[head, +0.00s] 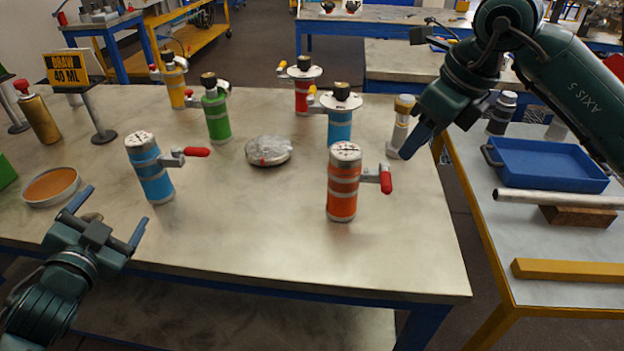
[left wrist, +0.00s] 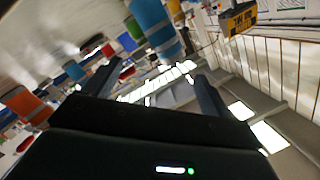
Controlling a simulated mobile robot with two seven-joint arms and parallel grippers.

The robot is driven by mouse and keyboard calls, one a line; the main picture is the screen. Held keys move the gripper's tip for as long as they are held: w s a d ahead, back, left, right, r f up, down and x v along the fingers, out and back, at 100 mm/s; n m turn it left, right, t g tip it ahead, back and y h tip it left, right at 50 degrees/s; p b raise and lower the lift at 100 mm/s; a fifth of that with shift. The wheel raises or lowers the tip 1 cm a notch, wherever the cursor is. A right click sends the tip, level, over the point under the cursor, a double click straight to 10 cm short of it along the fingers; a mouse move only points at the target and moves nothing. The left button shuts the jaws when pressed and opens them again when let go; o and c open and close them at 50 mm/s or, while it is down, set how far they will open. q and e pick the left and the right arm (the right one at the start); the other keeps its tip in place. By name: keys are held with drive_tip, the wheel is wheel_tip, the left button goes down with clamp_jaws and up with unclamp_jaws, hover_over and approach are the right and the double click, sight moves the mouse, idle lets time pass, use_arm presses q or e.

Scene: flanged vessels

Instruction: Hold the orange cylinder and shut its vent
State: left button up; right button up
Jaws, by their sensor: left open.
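The orange cylinder (head: 343,203) stands upright near the front right of the table, with silver bands and a round silver top. Its vent sticks out to the right and ends in a red handle (head: 386,180). The cylinder also shows tilted at the left of the left wrist view (left wrist: 24,104). My left gripper (head: 110,214) is open and empty at the table's front left, well away from the orange cylinder. My right gripper (head: 436,124) hangs above the table's right edge, up and right of the red handle, apart from it. I cannot tell its opening.
A blue cylinder (head: 155,185) with a red handle stands left of the orange one. Green (head: 217,120), yellow, red and another blue cylinder stand behind. A foil-like round lump (head: 268,151) lies mid-table. The table front between the blue and orange cylinders is clear.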

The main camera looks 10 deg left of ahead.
use_arm(q)
drive_tip(key=w+d+r+m+t+h, duration=0.1)
drive_tip(key=w+d+r+m+t, duration=0.3)
drive_tip(key=m, duration=0.3)
drive_tip(key=m+g+h, duration=0.6)
drive_tip(key=m+h, duration=0.7)
drive_tip(key=m, duration=1.6)
hover_over(343, 194)
drive_tip(key=s+a, duration=0.3)
drive_tip(key=a, duration=0.2)
wheel_tip(343, 194, down, 3)
drive_tip(key=shift+w+a+r, duration=0.15)
drive_tip(key=shift+w+d+m+g, duration=0.1)
drive_tip(key=shift+d+m+g, duration=0.2)
drive_tip(key=shift+m, duration=0.2)
drive_tip(key=shift+d+f, duration=0.1)
drive_tip(key=shift+f, duration=0.3)
wheel_tip(343, 194, down, 8)
drive_tip(key=shift+w+r, duration=0.1)
drive_tip(key=shift+w, duration=0.05)
drive_tip(key=x, duration=0.7)
drive_tip(key=shift+d+r, duration=0.15)
drive_tip(key=c, duration=1.5)
